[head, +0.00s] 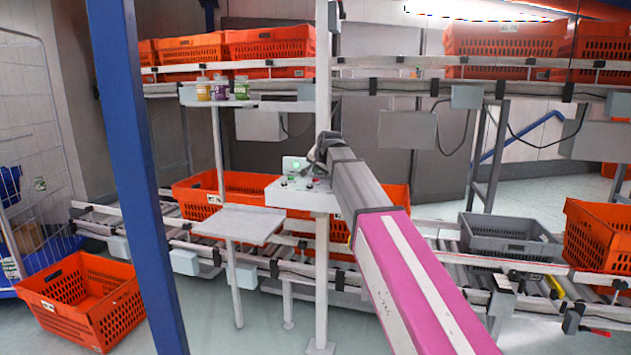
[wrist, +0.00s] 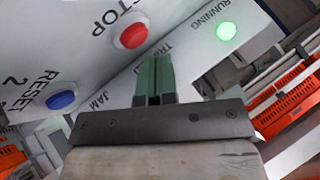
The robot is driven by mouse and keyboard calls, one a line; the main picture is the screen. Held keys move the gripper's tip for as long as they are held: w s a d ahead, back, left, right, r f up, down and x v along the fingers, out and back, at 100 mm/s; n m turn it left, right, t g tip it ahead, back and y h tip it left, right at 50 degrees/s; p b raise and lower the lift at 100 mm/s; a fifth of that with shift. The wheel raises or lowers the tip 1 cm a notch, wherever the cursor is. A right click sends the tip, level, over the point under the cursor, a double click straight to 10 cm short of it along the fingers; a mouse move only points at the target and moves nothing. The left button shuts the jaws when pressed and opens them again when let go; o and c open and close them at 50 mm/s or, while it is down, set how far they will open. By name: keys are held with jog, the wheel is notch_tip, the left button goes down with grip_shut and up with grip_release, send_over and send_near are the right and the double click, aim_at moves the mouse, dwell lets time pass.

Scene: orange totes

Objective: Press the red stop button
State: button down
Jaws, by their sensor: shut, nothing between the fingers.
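The red stop button (wrist: 130,36) is a round red cap in a white ring on a pale panel, beside the word STOP. In the wrist view it lies just above and left of my gripper's tips. My gripper (wrist: 156,60) is shut and empty, its green fingers together and pointing at the panel. The fingertips appear beside the button, not over it; I cannot tell how far they are from the panel surface.
A blue RESET button (wrist: 61,101) and a lit green RUNNING lamp (wrist: 226,31) flank the stop button. A small white table (head: 240,222) stands left of the post. Conveyors with orange totes (head: 233,190) and a grey tote (head: 510,240) lie behind and to the right.

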jog(key=shift+f, duration=0.4)
jog(key=shift+f, duration=0.45)
dwell(1.1)
jog(key=shift+r, duration=0.85)
jog(key=shift+r, duration=0.1)
jog(key=shift+r, duration=2.4)
jog(key=shift+s, duration=0.15)
